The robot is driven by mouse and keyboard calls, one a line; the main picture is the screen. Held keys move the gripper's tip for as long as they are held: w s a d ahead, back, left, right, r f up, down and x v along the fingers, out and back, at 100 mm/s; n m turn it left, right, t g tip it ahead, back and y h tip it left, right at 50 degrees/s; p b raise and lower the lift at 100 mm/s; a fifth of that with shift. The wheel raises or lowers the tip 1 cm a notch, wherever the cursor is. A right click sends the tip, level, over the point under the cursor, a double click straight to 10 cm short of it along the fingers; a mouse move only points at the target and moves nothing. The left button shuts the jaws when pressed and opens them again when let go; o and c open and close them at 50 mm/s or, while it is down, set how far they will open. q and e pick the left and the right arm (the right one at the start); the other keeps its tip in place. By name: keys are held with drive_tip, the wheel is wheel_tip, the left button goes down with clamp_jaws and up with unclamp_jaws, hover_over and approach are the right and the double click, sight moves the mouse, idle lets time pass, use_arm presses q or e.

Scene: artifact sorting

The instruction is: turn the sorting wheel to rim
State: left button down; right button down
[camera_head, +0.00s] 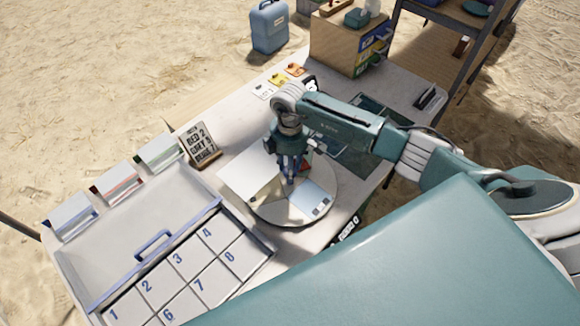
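The sorting wheel (270,212) is a round, pale disc on the table, right of the numbered tray. A plain cream panel (249,176) stands out on its left side. A pale blue-white section with small dark marks (311,198) is on its front right. A small red patch (306,166) shows behind the gripper. My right gripper (290,180) comes in from the right and points down over the middle of the wheel. Its fingers are small and dark here, and I cannot tell whether they touch the wheel or hold anything. My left gripper is not in view.
A tray with numbered compartments (185,285) and a blue-handled lid (135,232) fills the table's left. A sign reading "BED 2" (199,145) stands behind it. Coloured cards (279,80) and a wooden box (345,45) are at the back. A dark mat (350,162) lies right of the wheel.

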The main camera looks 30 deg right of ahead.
drive_tip(key=shift+w+r, duration=0.15)
drive_tip(key=c, duration=1.3)
unclamp_jaws()
drive_tip(key=shift+o, duration=0.2)
wheel_tip(320, 180, up, 12)
drive_tip(key=shift+s, duration=0.2)
